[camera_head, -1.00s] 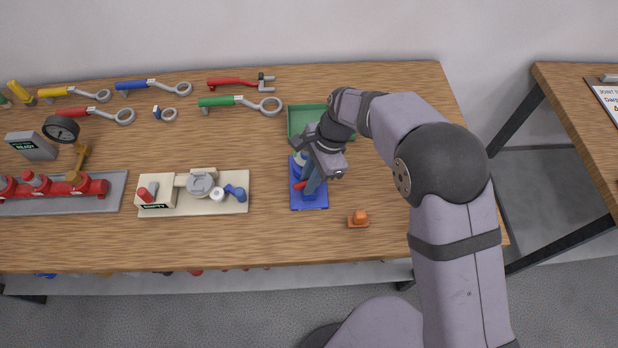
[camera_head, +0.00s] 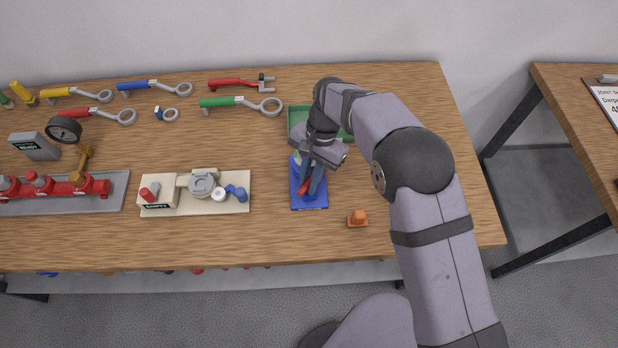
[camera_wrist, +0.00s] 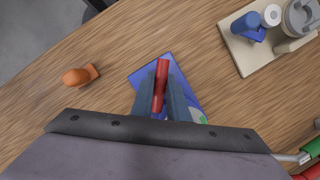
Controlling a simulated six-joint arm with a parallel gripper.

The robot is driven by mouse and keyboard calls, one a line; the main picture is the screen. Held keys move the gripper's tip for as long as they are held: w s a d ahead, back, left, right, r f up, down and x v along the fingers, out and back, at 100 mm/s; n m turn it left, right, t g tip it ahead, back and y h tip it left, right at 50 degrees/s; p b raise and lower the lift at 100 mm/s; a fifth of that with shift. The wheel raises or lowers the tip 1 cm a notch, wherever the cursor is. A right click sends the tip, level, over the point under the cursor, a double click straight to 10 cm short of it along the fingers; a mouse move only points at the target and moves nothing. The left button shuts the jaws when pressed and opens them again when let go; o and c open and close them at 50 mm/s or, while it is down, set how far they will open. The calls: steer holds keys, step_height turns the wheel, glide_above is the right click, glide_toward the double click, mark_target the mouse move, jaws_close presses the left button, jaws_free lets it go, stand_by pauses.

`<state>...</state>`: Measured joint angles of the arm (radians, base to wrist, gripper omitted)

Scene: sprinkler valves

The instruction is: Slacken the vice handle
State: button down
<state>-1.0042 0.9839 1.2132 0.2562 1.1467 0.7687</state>
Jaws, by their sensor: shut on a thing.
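The vice is a blue block on a blue base plate (camera_head: 312,204), right of the table's middle. Its red handle (camera_wrist: 160,84) shows between my gripper's fingers in the wrist view and as a small red bit low on the vice in the head view (camera_head: 304,189). My gripper (camera_head: 309,188) reaches down over the vice and is shut on the handle; its fingers (camera_wrist: 163,92) stand on either side of it. Most of the vice body and its jaws are hidden behind my fingers and wrist. A pale green round part (camera_wrist: 203,117) shows beside the fingers.
A green tray (camera_head: 296,123) lies behind the vice, partly covered by my wrist. An orange block (camera_head: 358,218) sits at the front right. A beige test stand (camera_head: 220,207) is to the left. Several wrenches (camera_head: 240,103) lie along the back. Bare wood lies between stand and vice.

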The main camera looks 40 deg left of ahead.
mark_target(309, 181)
steer(key=shift+n, duration=0.3)
steer(key=n+h, duration=0.1)
steer(key=n, duration=0.2)
stand_by(0.3)
steer(key=shift+n+t+h, duration=0.4)
steer(key=shift+n, duration=1.3)
steer(key=c, duration=1.6)
jaws_free()
steer(key=shift+c, duration=0.2)
steer(key=shift+p+v, duration=2.05)
steer(key=shift+v, duration=1)
